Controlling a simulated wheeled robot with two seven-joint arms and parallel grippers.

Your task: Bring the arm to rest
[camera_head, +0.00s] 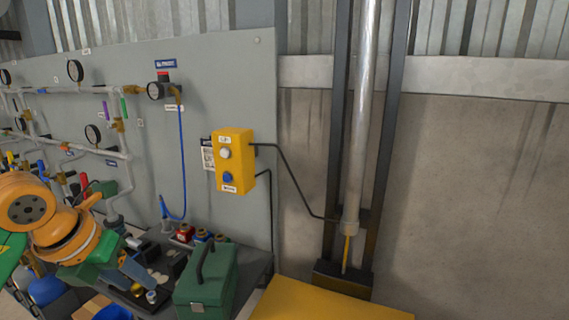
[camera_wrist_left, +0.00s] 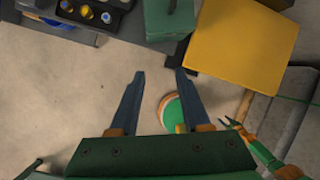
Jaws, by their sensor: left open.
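My left arm (camera_head: 45,215), orange and green, comes in from the left in the head view. Its gripper (camera_head: 140,272) is over the dark bench, left of the green toolbox. In the left wrist view the gripper (camera_wrist_left: 160,76) points down with its two dark fingers wide apart. Orange and green parts of my own body show at the lower right of that view. They seem to include the end of my right arm, too small to read its jaws.
A green toolbox (camera_head: 207,284) stands close to the left gripper. Right of it is a yellow surface (camera_head: 325,303), also in the wrist view (camera_wrist_left: 243,47). Behind are a grey panel (camera_head: 225,85) with pipes and gauges, a yellow button box (camera_head: 234,160) and a vertical cylinder (camera_head: 361,110).

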